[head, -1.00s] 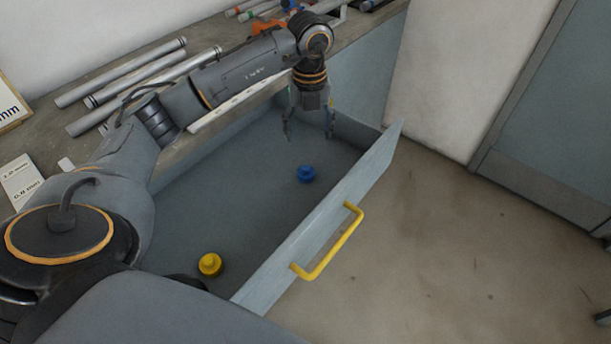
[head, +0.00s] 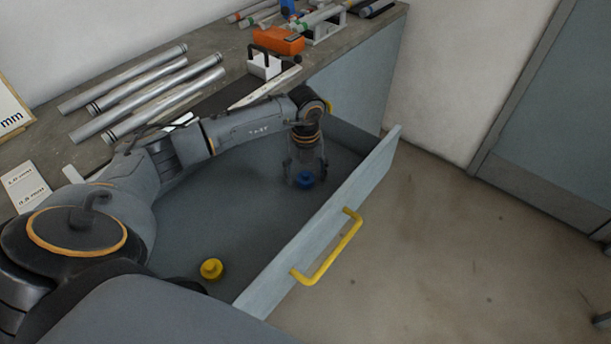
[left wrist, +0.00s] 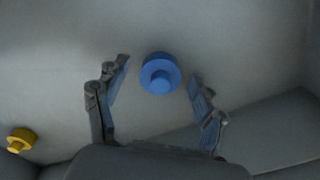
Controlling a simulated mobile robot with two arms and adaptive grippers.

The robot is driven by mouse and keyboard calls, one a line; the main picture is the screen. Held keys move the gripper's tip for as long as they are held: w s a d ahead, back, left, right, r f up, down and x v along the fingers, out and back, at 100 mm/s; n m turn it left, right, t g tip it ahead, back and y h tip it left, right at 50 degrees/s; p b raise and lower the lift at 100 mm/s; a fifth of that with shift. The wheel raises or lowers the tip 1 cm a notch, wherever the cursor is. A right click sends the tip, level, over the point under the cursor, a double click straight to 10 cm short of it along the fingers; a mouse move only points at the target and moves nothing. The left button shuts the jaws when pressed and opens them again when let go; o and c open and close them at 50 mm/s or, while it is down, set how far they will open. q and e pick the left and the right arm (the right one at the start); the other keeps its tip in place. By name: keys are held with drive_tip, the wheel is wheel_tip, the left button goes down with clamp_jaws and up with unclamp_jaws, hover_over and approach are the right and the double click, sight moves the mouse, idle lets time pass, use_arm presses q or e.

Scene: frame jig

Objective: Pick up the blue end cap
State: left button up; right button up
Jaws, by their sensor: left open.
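The blue end cap (head: 306,179) lies on the floor of the open drawer, towards its far end. In the left wrist view the blue end cap (left wrist: 160,74) shows as a round flange with a smaller stub, just ahead of and between the fingertips. My left gripper (head: 305,178) points down over the blue end cap, with a finger to either side of it. In the left wrist view the left gripper (left wrist: 160,78) is open and empty. Whether a finger touches the cap, I cannot tell. My right gripper is not in view.
A yellow end cap (head: 211,269) lies in the near part of the drawer. The drawer front (head: 325,222) with its yellow handle (head: 334,250) stands close on the right.

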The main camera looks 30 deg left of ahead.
use_arm(q)
drive_tip(key=c, duration=0.7)
drive_tip(key=shift+c, duration=0.3)
drive_tip(key=shift+r, duration=0.1)
